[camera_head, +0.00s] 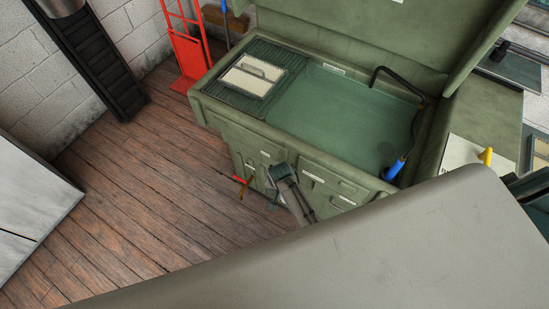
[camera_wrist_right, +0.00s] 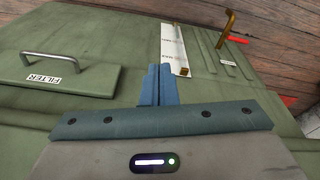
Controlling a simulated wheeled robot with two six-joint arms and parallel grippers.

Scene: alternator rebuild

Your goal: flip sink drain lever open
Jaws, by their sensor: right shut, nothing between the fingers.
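The green sink cabinet (camera_head: 330,175) stands in the middle of the head view. At its lower front, a small red and brass fitting (camera_head: 242,182) sticks out, apparently the drain lever. In the right wrist view, a brass pipe (camera_wrist_right: 228,28) with a red handle piece (camera_wrist_right: 238,40) shows at upper right, beside a small label too small to read. My right gripper (camera_wrist_right: 160,85) is shut and empty, its blue fingers near the green panel and apart from the lever. It also shows in the head view (camera_head: 275,192), just right of the fitting. My left gripper is out of view.
A panel marked FILTER (camera_wrist_right: 60,70) with a metal handle lies left of my fingers. A white label strip (camera_wrist_right: 174,50) lies beyond them. The sink top holds a basin (camera_head: 345,110) and a black hose with a blue end (camera_head: 395,169). Wooden floor (camera_head: 150,190) is clear at left.

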